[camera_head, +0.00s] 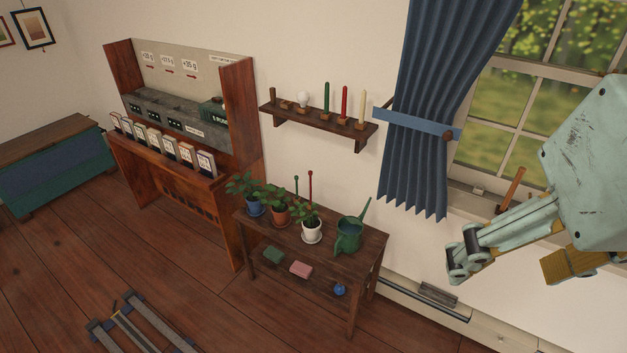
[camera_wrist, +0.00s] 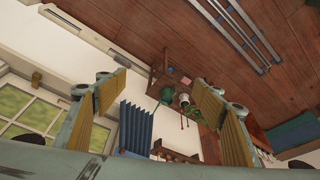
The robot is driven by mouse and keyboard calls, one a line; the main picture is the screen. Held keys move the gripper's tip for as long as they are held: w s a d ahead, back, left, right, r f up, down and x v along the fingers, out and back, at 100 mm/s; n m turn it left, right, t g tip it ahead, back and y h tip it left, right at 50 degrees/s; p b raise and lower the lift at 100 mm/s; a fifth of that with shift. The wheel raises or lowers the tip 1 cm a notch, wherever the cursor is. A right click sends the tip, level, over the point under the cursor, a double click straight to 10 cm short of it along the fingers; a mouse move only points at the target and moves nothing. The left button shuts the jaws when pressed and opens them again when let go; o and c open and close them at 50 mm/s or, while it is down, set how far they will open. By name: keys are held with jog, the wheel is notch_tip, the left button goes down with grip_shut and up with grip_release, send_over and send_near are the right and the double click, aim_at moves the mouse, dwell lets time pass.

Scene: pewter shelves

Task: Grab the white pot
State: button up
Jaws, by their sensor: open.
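The white pot (camera_head: 311,232) holds a leafy green plant and stands on a saucer on the dark wooden plant table (camera_head: 345,262). It is between a terracotta pot (camera_head: 281,217) and a green watering can (camera_head: 348,236). My gripper (camera_head: 505,264) is in the air at the right, by the window, well apart from the pot. In the wrist view my gripper (camera_wrist: 163,88) has its fingers spread with nothing between them. The white pot shows there small and far off (camera_wrist: 185,98), upside down.
A blue pot (camera_head: 254,208) with a plant stands at the table's left end. A wall shelf with candles (camera_head: 315,122) is above. A blue curtain (camera_head: 420,90) hangs beside the window. A wooden cabinet (camera_head: 240,115) is at the left. Rails (camera_head: 140,325) lie on the floor.

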dwell(0.3)
jog(key=w+f+n+t+h, duration=0.1)
jog(key=w+f, duration=0.2)
jog(key=w, duration=1.5)
jog(key=w+f+n, duration=0.1)
jog(key=w+f, duration=0.2)
jog(key=w, duration=1.4)
jog(key=w+a+f+n+t+y, duration=0.1)
jog(key=w+a+f, duration=0.2)
jog(key=w+f, duration=0.5)
jog(key=w+a+f+n, duration=0.1)
jog(key=w+a+f, duration=0.2)
jog(key=w+f, duration=0.55)
jog(key=w+a+f+n+y, duration=0.1)
jog(key=w+a+f, duration=0.2)
jog(key=f, duration=0.8)
jog(key=w+a+f+n+y, duration=0.1)
jog(key=w+a+f, duration=0.3)
jog(key=a+f, duration=0.4)
jog(key=w+a+f+n+y, duration=0.1)
jog(key=w+a+f, duration=0.3)
jog(key=f, duration=1.1)
jog(key=shift+w+a+n+g+y+p, duration=0.25)
jog(key=shift+a+g+y, duration=0.2)
jog(key=shift+a, duration=0.5)
jog(key=shift+f, duration=0.15)
